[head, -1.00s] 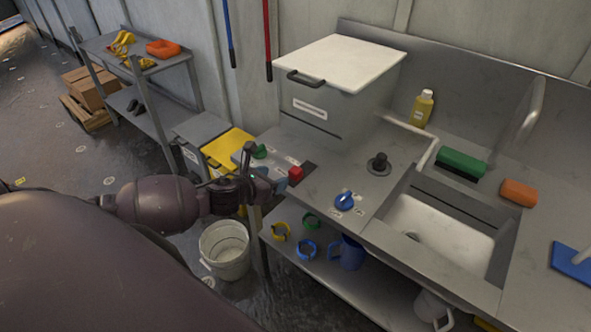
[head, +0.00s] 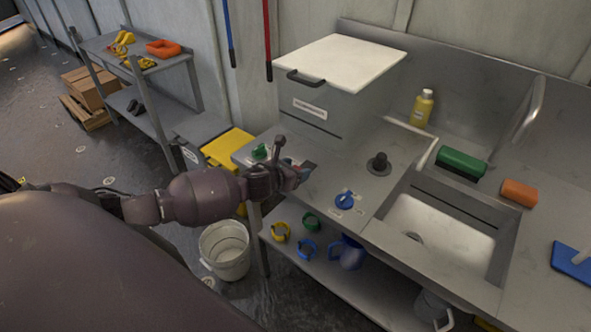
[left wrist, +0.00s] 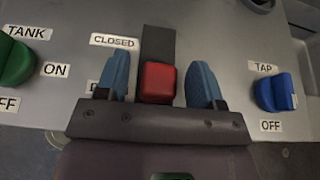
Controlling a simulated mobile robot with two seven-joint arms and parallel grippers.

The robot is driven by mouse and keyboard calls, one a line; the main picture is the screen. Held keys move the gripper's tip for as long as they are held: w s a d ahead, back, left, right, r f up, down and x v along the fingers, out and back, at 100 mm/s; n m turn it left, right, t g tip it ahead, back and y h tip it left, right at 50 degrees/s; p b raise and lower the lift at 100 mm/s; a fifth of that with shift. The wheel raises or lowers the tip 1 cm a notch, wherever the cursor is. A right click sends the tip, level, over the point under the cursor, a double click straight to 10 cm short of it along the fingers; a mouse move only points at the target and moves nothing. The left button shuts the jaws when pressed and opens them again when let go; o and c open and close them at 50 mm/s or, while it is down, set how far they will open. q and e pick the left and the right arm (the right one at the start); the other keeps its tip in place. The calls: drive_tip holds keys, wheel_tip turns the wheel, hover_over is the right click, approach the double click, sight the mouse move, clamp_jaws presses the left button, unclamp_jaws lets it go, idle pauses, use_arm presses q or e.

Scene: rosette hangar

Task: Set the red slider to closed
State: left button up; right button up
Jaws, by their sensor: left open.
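The red slider (left wrist: 157,82) is a red block on a dark track (left wrist: 159,42) in the steel counter, and the track runs on beyond it. A CLOSED label (left wrist: 114,41) is beside the track's far part; a second label nearer my gripper is mostly hidden. My left gripper (left wrist: 164,78) is open, with one blue finger on each side of the red block; I cannot tell whether they touch it. In the head view my left gripper (head: 302,172) is over the counter and hides the slider. My right gripper is not in view.
A green knob (left wrist: 14,58) labelled TANK is left of the slider, and a blue knob (left wrist: 276,92) labelled TAP is to its right. A grey box with a white lid (head: 340,68) stands behind. The sink (head: 440,232) is at right.

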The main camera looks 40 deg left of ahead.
sight(307, 160)
use_arm(q)
drive_tip(key=shift+w, duration=0.1)
clamp_jaws()
drive_tip(key=shift+w+d, duration=0.15)
drive_tip(key=shift+w, duration=1.2)
drive_tip(key=shift+w+d, duration=0.1)
drive_tip(key=shift+w, duration=1.35)
drive_tip(key=shift+r, duration=0.1)
unclamp_jaws()
drive_tip(key=shift+w, duration=0.2)
drive_tip(key=shift+s, duration=0.15)
drive_tip(key=v, duration=1)
drive_tip(key=shift+s, duration=0.35)
